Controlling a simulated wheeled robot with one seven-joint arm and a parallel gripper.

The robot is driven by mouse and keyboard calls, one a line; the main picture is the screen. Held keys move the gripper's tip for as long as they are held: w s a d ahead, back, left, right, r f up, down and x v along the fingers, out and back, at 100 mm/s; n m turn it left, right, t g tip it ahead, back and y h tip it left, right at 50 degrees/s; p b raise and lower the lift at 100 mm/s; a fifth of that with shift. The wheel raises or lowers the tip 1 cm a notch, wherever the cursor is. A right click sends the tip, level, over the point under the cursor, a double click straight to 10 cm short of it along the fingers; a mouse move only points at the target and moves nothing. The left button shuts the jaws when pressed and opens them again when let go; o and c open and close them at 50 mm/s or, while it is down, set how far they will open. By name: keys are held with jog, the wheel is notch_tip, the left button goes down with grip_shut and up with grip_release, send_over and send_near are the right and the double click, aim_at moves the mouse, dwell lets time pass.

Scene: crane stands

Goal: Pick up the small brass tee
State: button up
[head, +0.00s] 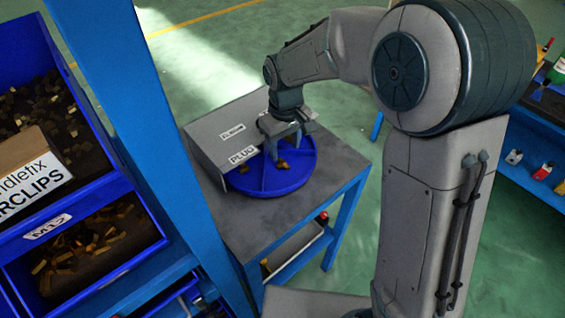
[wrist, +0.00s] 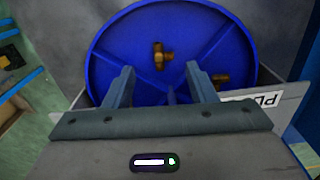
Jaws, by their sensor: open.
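A small brass tee-shaped fitting (wrist: 160,55) lies on the blue round tray (wrist: 130,30), its short branch pointing right in the wrist view. In the head view this brass piece (head: 281,164) is just below my gripper (head: 285,148). A second small brass fitting (wrist: 220,79) lies nearer the tray's edge, by the grey box; its exact shape is unclear. It also shows in the head view (head: 244,168). My gripper (wrist: 160,70) is open and empty above the tray, its fingers to either side of the first fitting in the wrist view, apart from it.
A grey box (head: 208,135) with a "PLUG" label stands against the tray on the grey-topped table (head: 240,222). A blue post (head: 150,130) and blue bins of brass parts (head: 85,240) are at the left. A blue shelf (head: 535,155) is at the right.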

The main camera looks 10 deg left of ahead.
aim_at(283, 165)
jog(key=f, duration=0.3)
jog(key=f+p, duration=0.1)
jog(key=f, duration=0.1)
jog(key=shift+s+a+f, duration=0.1)
jog(key=shift+a+f, duration=0.15)
jog(key=shift+f, duration=0.05)
grip_shut()
jog(key=shift+r, duration=0.15)
